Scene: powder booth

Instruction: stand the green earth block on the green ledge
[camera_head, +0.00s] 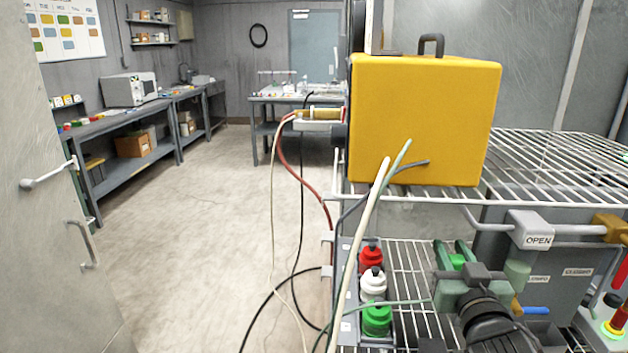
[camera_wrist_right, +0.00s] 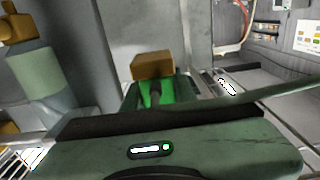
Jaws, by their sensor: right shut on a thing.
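The green earth block (camera_head: 457,262) is a small bright green piece between the dull green fingers of my right gripper (camera_head: 455,253). The gripper is shut on it, above the lower wire shelf in front of a grey cabinet. In the right wrist view the bright green block (camera_wrist_right: 168,97) also shows between the fingers, with a dark rod in front of it. A brown-orange block (camera_wrist_right: 153,66) shows just beyond; I cannot tell whether it is part of the held piece. I cannot make out the green ledge for certain. My left gripper is not in view.
A yellow case (camera_head: 425,120) stands on the upper wire shelf (camera_head: 560,165). Red, white and green-capped bottles (camera_head: 373,287) stand at the lower shelf's left. Hoses (camera_head: 290,200) hang beside the rack. The floor at left is clear.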

